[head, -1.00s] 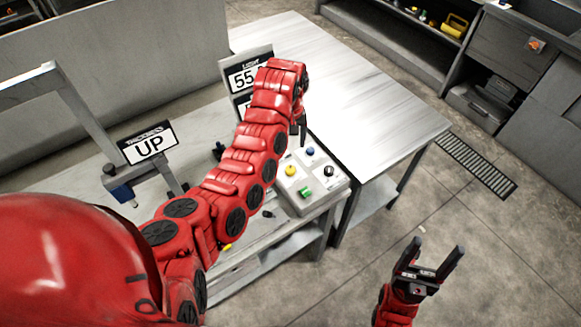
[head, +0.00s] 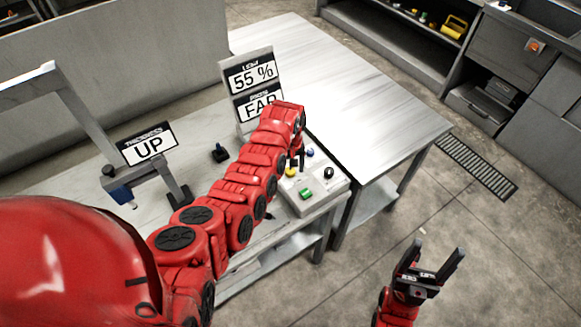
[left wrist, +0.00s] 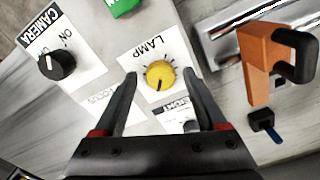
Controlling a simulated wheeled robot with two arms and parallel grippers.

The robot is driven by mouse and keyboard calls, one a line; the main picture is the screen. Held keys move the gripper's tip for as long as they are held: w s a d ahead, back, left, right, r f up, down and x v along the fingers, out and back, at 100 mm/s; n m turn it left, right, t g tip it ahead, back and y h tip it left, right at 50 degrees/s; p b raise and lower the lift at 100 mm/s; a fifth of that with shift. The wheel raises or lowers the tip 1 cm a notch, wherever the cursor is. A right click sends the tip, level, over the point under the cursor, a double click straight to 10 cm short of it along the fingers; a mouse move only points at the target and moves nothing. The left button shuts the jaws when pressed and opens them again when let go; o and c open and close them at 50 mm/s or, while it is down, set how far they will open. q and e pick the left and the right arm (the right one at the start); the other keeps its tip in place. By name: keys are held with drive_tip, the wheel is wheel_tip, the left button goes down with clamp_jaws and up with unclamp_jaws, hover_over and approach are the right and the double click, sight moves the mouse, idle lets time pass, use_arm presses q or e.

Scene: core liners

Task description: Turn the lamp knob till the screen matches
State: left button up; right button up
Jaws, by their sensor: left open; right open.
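The yellow lamp knob (left wrist: 160,75) sits on a white card marked LAMP with tick marks around it; its dark pointer line faces the gripper side. In the head view the knob (head: 291,171) is on the grey control box (head: 318,201). My left gripper (left wrist: 160,82) is open, its fingers on either side of the knob in the left wrist view; whether they touch it I cannot tell. The screen (head: 252,75) reads 55 %. A lower panel (head: 256,106) reads FAR, its lower part hidden by my left arm. My right gripper (head: 432,262) is open and empty, above the floor.
The box also carries a black CAMERA knob (left wrist: 60,63), a green button (head: 306,194) and a blue knob (head: 310,152). An orange part with a black handle (left wrist: 265,65) is at the right in the wrist view. A sign (head: 148,145) reads UP. The table at the back right is bare.

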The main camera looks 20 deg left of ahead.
use_arm(q)
drive_tip(key=shift+c, duration=0.2)
clamp_jaws()
drive_tip(key=shift+s+f+m+b, duration=0.1)
drive_tip(key=shift+f+m+b, duration=0.2)
drive_tip(key=shift+m+b, duration=0.35)
drive_tip(key=shift+r+m+b, duration=0.15)
drive_tip(key=shift+m+b, duration=0.25)
drive_tip(key=shift+m, duration=0.15)
drive_tip(key=shift+o, duration=0.2)
unclamp_jaws()
drive_tip(key=shift+r, duration=0.1)
